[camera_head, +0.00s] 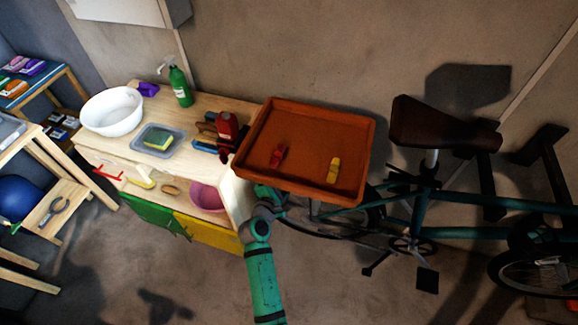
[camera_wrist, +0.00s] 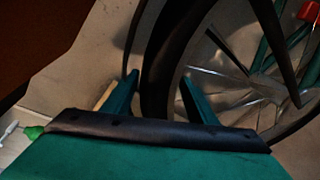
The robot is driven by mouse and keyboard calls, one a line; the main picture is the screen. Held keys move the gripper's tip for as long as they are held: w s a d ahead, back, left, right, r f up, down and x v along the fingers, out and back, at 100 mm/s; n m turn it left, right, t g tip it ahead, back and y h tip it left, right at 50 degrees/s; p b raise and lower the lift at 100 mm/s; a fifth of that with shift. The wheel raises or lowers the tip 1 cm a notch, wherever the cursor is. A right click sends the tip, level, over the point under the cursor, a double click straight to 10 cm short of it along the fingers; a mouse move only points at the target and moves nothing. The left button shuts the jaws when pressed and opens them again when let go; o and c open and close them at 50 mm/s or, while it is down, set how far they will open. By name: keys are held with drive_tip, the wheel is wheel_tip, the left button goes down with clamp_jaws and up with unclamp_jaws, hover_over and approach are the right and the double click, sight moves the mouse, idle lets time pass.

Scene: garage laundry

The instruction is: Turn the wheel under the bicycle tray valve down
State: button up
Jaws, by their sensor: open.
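An orange-brown tray (camera_head: 352,187) sits over one end of the teal bicycle (camera_head: 450,232). The bicycle wheel (camera_head: 375,217) under it shows only in part in the head view; the tray hides the rest. My teal arm reaches up to the tray's lower left edge, and the fingers of my gripper are hidden there. In the wrist view my gripper (camera_wrist: 159,80) is open, with one finger on each side of the dark tire of the wheel (camera_wrist: 158,60). Spokes show to the right. I cannot tell whether the fingers touch the tire. I cannot make out a valve.
A red piece (camera_head: 278,156) and a yellow piece (camera_head: 333,170) lie in the tray. A wooden cabinet (camera_head: 215,155) with a white bowl (camera_head: 112,112) stands close on the left. The wall is behind.

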drive_tip(key=x, duration=0.4)
drive_tip(key=shift+w, duration=0.15)
clamp_jaws()
drive_tip(key=shift+f, duration=0.1)
